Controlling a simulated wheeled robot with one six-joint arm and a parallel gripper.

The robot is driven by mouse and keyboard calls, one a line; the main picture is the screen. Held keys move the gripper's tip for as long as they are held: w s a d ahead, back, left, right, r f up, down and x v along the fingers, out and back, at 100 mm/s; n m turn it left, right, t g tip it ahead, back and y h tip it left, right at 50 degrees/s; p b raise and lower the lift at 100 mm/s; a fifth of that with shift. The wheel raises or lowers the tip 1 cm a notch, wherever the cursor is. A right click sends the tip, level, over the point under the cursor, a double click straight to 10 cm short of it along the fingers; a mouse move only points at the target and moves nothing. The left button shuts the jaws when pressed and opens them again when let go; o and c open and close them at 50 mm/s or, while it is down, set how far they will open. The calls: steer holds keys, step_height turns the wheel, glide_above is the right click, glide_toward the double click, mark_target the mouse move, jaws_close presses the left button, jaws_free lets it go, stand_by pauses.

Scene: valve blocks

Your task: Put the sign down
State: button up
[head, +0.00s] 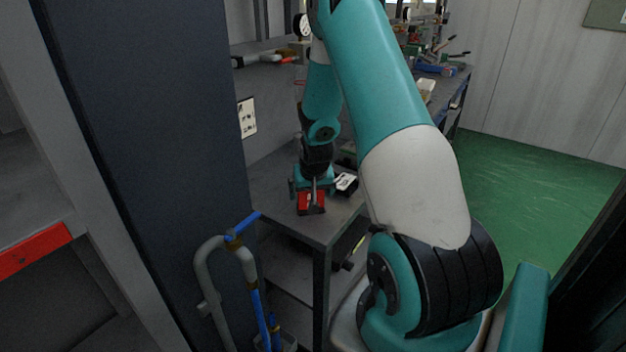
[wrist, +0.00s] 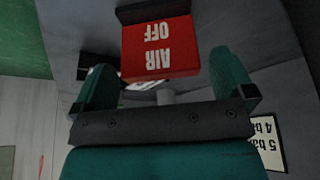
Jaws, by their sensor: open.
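The sign (head: 311,203) is a red plate at the front of a grey bench, right below my gripper (head: 313,184) in the head view. In the wrist view the sign (wrist: 160,48) reads "AIR OFF" upside down, with a dark strip along its far edge. My gripper (wrist: 163,62) is open, with one teal finger on each side of the sign and a visible gap at both. A short grey stem shows between the sign and the gripper's palm. I cannot tell whether the sign's underside rests fully on the bench.
The grey bench top (head: 275,190) has bare room left of the sign. A small white and black item (head: 346,183) lies just right of it. A dark column (head: 150,150) and a bent grey pipe with blue hose (head: 240,255) stand at the left. A placard (head: 247,118) hangs behind.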

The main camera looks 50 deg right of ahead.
steer(key=b+v, duration=0.2)
steer(key=v, duration=0.7)
steer(key=a+r+n+y, duration=0.1)
steer(key=a+r+n, duration=0.1)
steer(key=a, duration=0.5)
steer(key=a+r+n+y, duration=0.1)
steer(key=a+r+n, duration=0.1)
steer(key=a, duration=0.5)
steer(key=a+r+n+y, duration=0.2)
steer(key=a+r, duration=0.1)
steer(key=a, duration=0.4)
steer(key=shift+r, duration=0.1)
steer(key=s+a+r+n+g+y, duration=0.1)
steer(key=s+a+r+n, duration=0.2)
steer(key=s+a, duration=0.6)
steer(key=s+a+r+n+g+y, duration=0.2)
steer(key=s+a+r+n, duration=0.1)
steer(key=s+a+n, duration=0.3)
steer(key=s+a, duration=0.2)
steer(key=a, duration=0.1)
steer(key=shift+s, duration=0.4)
steer(key=shift+r, duration=0.15)
